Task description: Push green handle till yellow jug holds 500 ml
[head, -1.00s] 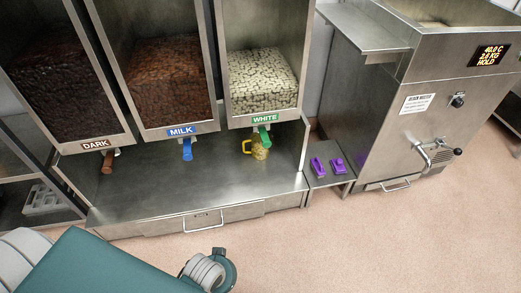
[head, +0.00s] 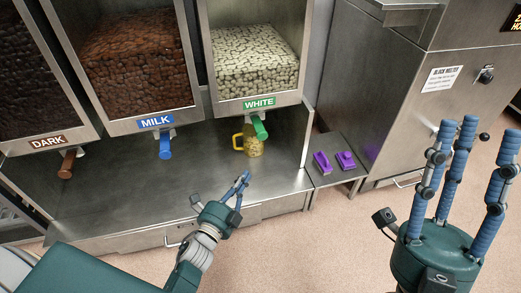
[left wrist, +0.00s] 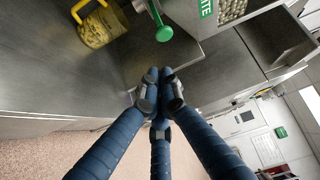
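The green handle (head: 260,128) hangs under the WHITE hopper; in the left wrist view its round green knob (left wrist: 164,34) is near the top. The see-through jug (head: 254,147) with a yellow handle stands on the steel shelf just below it. Pale pieces show inside the jug (left wrist: 96,31), but I cannot read a level. My left gripper (head: 243,180) is in front of and below the jug, apart from jug and handle. Its fingertips are drawn together with nothing between them. My right gripper (head: 482,135) is raised at the right, fingers spread and empty.
A blue handle (head: 165,147) under MILK and a brown handle (head: 67,163) under DARK hang to the left. Two purple items (head: 334,161) lie on a small side shelf. A steel melter (head: 410,110) stands at the right. The steel shelf (head: 120,205) is otherwise clear.

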